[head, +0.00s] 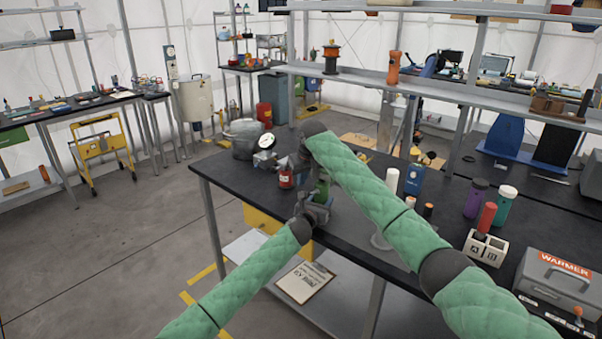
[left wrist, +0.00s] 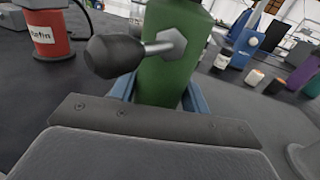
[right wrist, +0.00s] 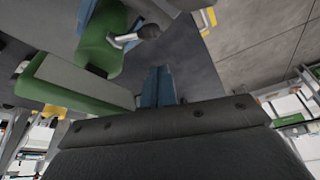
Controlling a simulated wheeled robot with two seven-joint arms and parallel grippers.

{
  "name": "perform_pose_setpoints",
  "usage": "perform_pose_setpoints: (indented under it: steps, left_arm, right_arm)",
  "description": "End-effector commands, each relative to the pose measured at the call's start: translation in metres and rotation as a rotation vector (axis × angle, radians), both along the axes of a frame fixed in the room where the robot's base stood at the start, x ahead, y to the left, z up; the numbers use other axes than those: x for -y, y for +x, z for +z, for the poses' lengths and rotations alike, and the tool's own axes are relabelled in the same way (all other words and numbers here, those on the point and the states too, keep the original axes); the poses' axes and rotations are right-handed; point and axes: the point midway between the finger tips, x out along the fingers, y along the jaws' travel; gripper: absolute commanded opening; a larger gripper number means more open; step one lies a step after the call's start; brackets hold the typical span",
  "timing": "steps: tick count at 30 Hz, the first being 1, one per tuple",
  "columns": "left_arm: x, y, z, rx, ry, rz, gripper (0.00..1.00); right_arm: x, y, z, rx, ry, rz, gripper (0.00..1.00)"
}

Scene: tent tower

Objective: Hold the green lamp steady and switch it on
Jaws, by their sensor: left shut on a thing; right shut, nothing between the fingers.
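The green lamp (head: 322,190) stands upright near the left edge of the dark table and is mostly hidden by my grippers in the head view. In the left wrist view the lamp body (left wrist: 165,80) has a metal lever with a black knob (left wrist: 112,56). My left gripper (head: 318,203) is shut around the lamp body, with its blue fingers on both sides. My right gripper (head: 301,163) is shut and empty, close above the table beside the lamp. In the right wrist view its blue fingers (right wrist: 159,84) are together, near the lamp (right wrist: 98,50) and its knob (right wrist: 149,32).
A red tin (head: 286,178) stands just left of the lamp. A grey pot (head: 243,138) and a gauge (head: 266,141) are behind it. A white cylinder (head: 392,180), a blue box (head: 413,180) and several bottles stand to the right. A clipboard (head: 304,282) lies on the lower shelf.

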Motion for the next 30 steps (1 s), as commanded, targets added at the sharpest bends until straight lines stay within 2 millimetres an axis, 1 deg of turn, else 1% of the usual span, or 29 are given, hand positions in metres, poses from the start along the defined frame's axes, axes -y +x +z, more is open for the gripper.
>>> perform_pose_setpoints:
  steps: [3,9,23,30]
  left_arm:
    - [0.0,0.0,-0.001,-0.001,0.0,0.0,0.12]
    - [0.0,0.0,-0.001,-0.001,0.0,0.0,0.12]
    - [0.0,0.0,-0.001,-0.001,0.0,0.0,0.12]
    - [0.0,0.0,-0.001,-0.001,0.0,0.0,0.12]
  right_arm:
    - [0.006,-0.008,-0.005,0.0,0.0,0.0,0.0]
    - [0.011,-0.017,-0.01,0.0,0.0,0.001,0.0]
    - [0.012,-0.018,-0.011,0.0,0.0,0.004,0.0]
    - [0.012,-0.02,-0.011,-0.001,-0.001,0.05,0.0]
